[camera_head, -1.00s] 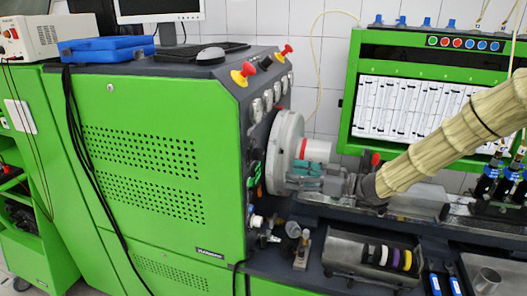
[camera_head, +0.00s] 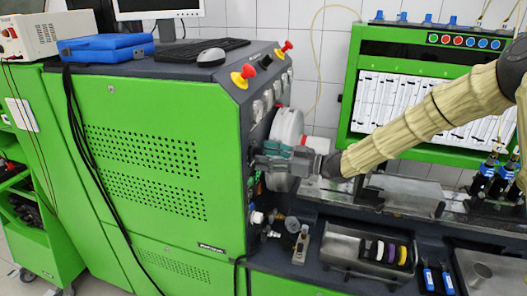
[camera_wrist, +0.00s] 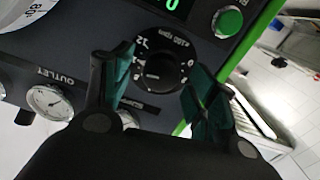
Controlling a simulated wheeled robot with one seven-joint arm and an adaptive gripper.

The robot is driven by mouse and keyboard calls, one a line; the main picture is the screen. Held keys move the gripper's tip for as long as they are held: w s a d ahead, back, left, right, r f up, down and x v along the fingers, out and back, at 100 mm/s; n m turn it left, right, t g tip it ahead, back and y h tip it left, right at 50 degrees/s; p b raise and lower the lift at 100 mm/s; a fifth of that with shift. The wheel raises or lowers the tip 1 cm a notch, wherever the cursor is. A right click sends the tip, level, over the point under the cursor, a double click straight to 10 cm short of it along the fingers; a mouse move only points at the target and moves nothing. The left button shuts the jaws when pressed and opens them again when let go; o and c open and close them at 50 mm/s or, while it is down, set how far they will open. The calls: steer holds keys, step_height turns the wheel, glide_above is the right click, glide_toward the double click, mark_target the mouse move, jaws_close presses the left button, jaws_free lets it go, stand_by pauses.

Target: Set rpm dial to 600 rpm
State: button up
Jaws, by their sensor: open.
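The rpm dial (camera_wrist: 160,70) is a round black knob with a white scale around it in the wrist view. The marks 0 and 2 can be read, and the lettering is rotated. The knob's exact pointer position cannot be made out. My gripper (camera_wrist: 161,60) is open, with one teal finger on each side of the dial. No clear contact between fingers and knob shows. In the head view my gripper (camera_head: 257,164) reaches left to the side panel of the green cabinet (camera_head: 150,165) and hides the dial there.
A green digital display (camera_wrist: 171,4) and a green button (camera_wrist: 229,22) sit by the dial. An outlet gauge (camera_wrist: 48,102) is at left. In the head view a grey-white disc (camera_head: 287,126) stands just behind my gripper. A metal tray (camera_head: 345,244) lies below on the bench.

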steer(key=shift+w+a, duration=0.15)
steer(key=shift+a, duration=0.3)
steer(key=c, duration=1)
steer(key=shift+c, duration=0.2)
steer(key=shift+f+n+b, duration=0.2)
steer(key=shift+n+b, duration=0.2)
steer(key=shift+b, duration=0.5)
steer(key=n+b, duration=1.5)
steer(key=b, duration=1)
steer(key=shift+r+b, duration=0.2)
steer(key=shift+b, duration=0.15)
steer(key=shift+r, duration=0.1)
